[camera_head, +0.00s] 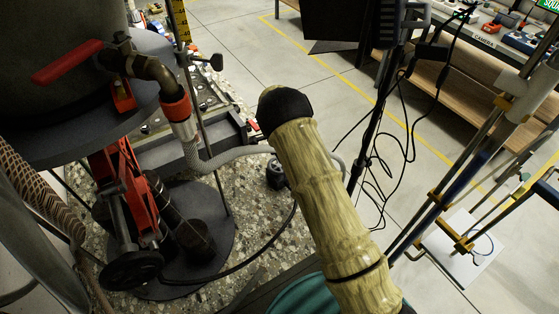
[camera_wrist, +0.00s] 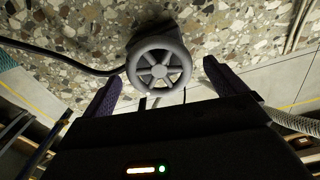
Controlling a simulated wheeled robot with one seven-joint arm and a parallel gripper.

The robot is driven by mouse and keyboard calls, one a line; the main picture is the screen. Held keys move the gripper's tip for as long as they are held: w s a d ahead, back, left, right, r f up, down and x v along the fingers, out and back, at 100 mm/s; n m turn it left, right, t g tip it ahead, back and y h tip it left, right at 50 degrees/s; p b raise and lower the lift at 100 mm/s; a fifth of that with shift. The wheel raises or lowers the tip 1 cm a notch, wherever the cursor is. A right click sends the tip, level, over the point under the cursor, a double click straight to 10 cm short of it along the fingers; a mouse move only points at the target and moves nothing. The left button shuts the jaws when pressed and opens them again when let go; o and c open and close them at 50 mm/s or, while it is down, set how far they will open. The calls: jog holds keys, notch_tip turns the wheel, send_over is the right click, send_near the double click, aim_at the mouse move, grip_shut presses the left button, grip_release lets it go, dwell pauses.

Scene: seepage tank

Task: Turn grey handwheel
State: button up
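The grey handwheel (camera_wrist: 158,64) shows in the wrist view as a round spoked wheel with a central hub, facing me near the top middle. My gripper (camera_wrist: 161,71) is open, with one purple-grey finger on each side of the picture. The wheel appears ahead, between the fingertips, with visible gaps to both; I see no contact. In the head view my sleeved arm hides the gripper. A small dark fitting (camera_head: 276,174) stands beside my arm there; I cannot tell whether it is the same wheel.
In the head view, a large tank (camera_head: 50,60) with a red lever (camera_head: 67,62) and a red jack (camera_head: 140,200) stand left. A dark handwheel (camera_head: 130,270) sits low beside it. A black cable (camera_wrist: 60,58) runs close to the grey wheel. A tripod stands right of my arm.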

notch_tip(320, 180, up, 17)
jog(key=b, duration=0.1)
jog(key=shift+r, duration=0.2)
dwell(0.4)
jog(key=shift+s, duration=0.1)
dwell(0.4)
